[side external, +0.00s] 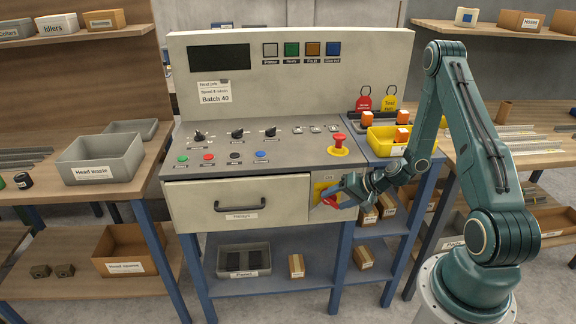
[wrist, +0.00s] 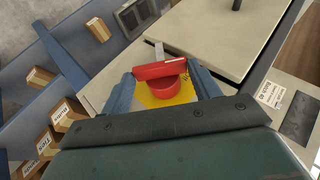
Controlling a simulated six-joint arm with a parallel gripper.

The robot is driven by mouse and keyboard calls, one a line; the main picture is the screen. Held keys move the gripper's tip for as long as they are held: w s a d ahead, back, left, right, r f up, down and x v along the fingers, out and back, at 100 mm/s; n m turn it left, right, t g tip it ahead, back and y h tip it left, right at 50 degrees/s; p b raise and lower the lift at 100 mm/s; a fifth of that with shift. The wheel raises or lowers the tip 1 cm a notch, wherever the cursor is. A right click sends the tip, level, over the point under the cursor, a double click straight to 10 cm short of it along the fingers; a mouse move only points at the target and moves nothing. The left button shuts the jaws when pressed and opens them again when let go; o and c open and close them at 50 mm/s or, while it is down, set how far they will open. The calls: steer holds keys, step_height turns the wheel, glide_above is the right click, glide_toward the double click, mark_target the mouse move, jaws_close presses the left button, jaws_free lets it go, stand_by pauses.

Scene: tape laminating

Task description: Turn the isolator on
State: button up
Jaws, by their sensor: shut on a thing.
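The isolator is a red rotary handle (wrist: 162,72) on a yellow plate (wrist: 181,97), on the front of the cabinet right of the drawer. In the side view the red handle (side external: 330,201) is partly hidden by my gripper (side external: 341,193). In the wrist view my gripper (wrist: 168,80) has its two blue fingers on either side of the handle and is shut on it. The red bar lies nearly level across the wrist picture, tilted slightly. The handle's position marks are too small to read.
Above are a console with knobs, coloured buttons and a red emergency stop (side external: 339,141). A drawer (side external: 238,201) is left of the isolator. A yellow bin (side external: 398,141) stands on the side shelf above my wrist. Small boxes (side external: 368,215) sit below it.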

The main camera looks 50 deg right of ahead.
steer(key=shift+f, duration=0.1)
stand_by(0.5)
steer(key=o, duration=1.4)
